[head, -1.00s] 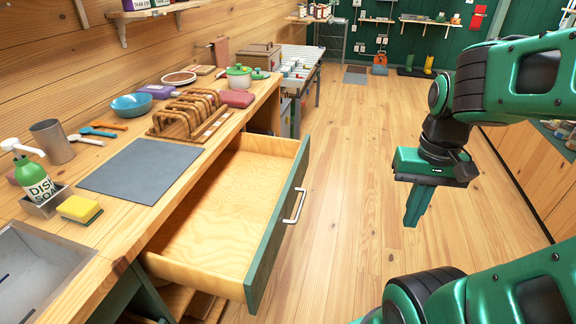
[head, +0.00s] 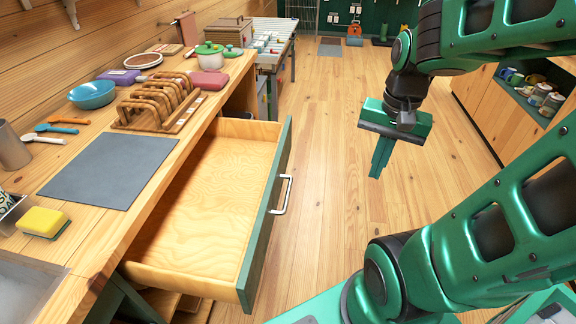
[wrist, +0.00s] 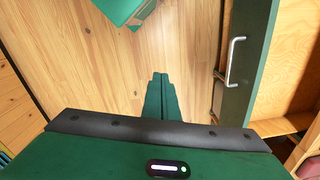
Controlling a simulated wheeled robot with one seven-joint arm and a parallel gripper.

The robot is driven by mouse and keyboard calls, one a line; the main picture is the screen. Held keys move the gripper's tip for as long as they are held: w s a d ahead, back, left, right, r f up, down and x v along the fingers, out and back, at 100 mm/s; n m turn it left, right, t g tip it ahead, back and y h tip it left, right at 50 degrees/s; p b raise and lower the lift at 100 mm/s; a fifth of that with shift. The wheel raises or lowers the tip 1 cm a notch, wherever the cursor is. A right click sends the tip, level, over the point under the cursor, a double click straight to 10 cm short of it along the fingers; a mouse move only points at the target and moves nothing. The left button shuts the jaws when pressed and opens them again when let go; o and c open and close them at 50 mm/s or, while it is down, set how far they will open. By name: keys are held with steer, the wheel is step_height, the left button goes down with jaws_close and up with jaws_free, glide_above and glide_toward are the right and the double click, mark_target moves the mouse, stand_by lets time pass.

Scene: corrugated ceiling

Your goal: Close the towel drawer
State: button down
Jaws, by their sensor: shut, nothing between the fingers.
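The drawer (head: 205,205) is pulled far out from under the wooden counter. It looks empty, with a bare wooden inside. Its green front carries a silver handle (head: 283,195) facing right, toward my arm. My gripper (head: 379,165) hangs in the air to the right of the drawer front, apart from it, with its fingers pointing down and together. In the wrist view my gripper (wrist: 161,82) is over the floor, and the drawer handle (wrist: 234,62) is to its right. No towel shows in the drawer.
The counter (head: 180,155) holds a grey mat (head: 110,170), a wooden rack (head: 155,105), a blue bowl (head: 92,94) and a yellow sponge (head: 43,221). Wooden floor (head: 335,130) is clear between the drawer and the cabinets at right. An open shelf with cups (head: 535,92) is at right.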

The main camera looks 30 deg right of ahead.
steer(key=w+a+f+m+t+y, duration=0.1)
steer(key=w+a+f+m+y, duration=0.15)
steer(key=w+m, duration=0.6)
steer(key=w+a+f+m+t+y, duration=0.1)
steer(key=w+f+m, duration=0.4)
steer(key=w, duration=0.6)
steer(key=w+a+f+m, duration=0.1)
steer(key=w+a+f, duration=0.3)
steer(key=a+f, duration=0.2)
steer(key=shift+w+f, duration=0.3)
steer(key=shift+f, duration=0.65)
steer(key=shift+m, duration=0.25)
